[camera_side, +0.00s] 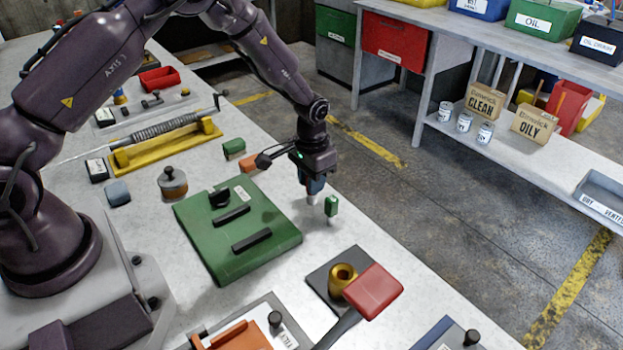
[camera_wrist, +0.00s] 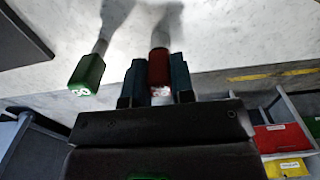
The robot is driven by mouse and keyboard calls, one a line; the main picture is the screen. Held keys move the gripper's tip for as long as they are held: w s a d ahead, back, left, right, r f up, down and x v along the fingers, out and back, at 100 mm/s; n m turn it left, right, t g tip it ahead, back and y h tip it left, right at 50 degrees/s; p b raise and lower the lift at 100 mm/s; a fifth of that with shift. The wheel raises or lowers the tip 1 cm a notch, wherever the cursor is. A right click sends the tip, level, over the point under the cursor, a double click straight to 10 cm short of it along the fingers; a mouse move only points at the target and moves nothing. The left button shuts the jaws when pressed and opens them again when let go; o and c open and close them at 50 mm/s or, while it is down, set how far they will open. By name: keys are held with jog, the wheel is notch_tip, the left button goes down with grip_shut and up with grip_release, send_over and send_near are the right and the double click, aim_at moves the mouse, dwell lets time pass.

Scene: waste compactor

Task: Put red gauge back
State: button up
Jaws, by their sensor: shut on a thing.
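The red gauge (camera_wrist: 159,68) has a red block-shaped head with a white mark and a pale stem. My gripper (camera_wrist: 158,80) is shut on its head, between the two blue fingers. In the side view my gripper (camera_side: 313,185) points down over the bench's right edge area; the red head is hidden there, and only the pale stem (camera_side: 311,200) shows below the fingers. I cannot tell whether the stem touches the bench. A green gauge (camera_side: 331,206) stands upright just to the right, apart from my fingers; it also shows left of them in the wrist view (camera_wrist: 87,75).
A green plate (camera_side: 205,235) with black handles lies left of my gripper. Small green (camera_side: 234,147) and orange (camera_side: 249,162) blocks sit behind it. The bench edge is close on the right.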

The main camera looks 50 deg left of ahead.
jog(key=shift+f, duration=0.1)
jog(key=o, duration=0.8)
